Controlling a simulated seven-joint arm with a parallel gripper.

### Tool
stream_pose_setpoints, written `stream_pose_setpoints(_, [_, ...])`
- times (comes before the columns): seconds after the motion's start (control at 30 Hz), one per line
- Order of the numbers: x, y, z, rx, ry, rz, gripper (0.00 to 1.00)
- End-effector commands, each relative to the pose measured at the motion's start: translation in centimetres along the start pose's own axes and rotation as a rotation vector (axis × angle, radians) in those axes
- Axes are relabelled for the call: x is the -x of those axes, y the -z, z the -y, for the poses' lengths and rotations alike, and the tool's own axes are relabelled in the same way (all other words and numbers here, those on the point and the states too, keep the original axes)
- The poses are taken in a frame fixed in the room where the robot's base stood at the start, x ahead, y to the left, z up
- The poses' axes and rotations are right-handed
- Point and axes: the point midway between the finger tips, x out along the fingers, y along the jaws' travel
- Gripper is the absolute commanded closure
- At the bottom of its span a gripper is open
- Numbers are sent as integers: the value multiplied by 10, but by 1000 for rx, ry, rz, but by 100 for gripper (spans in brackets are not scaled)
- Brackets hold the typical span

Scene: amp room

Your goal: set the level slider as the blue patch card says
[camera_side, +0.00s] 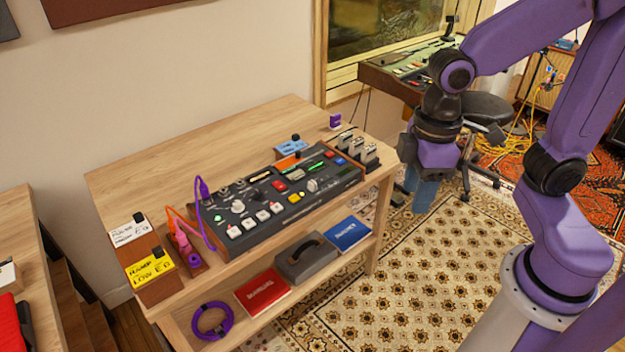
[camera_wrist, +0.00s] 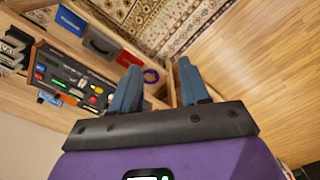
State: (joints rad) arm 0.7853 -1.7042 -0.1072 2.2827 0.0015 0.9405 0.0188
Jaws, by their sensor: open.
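A dark control panel (camera_side: 285,198) lies on the wooden table, with knobs, white, red and blue buttons, and green-lit strips. The panel also shows at the left of the wrist view (camera_wrist: 72,78). I cannot tell which of its controls is the level slider, nor its setting. A small blue card (camera_side: 291,146) stands behind the panel; its writing is too small to read. My gripper (camera_side: 412,190) is to the right of the table, over the rug and apart from the panel. Its two blue fingers (camera_wrist: 158,85) are spread and empty.
Yellow (camera_side: 151,268) and white (camera_side: 129,230) cards sit on a wooden block at the table's left. Purple and orange cables arch beside the panel. The lower shelf holds a red book (camera_side: 263,290), a grey case (camera_side: 306,259), a blue book (camera_side: 347,232) and a purple ring (camera_side: 196,323).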

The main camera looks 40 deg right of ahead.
Motion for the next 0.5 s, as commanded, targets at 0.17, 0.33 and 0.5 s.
stream_pose_setpoints(0.17, [-1,60,-43,-167,-4,8,55])
stream_pose_setpoints(0.33, [-9,107,-94,-320,-6,13,55])
stream_pose_setpoints(0.5, [-22,142,-153,-476,-9,17,55])
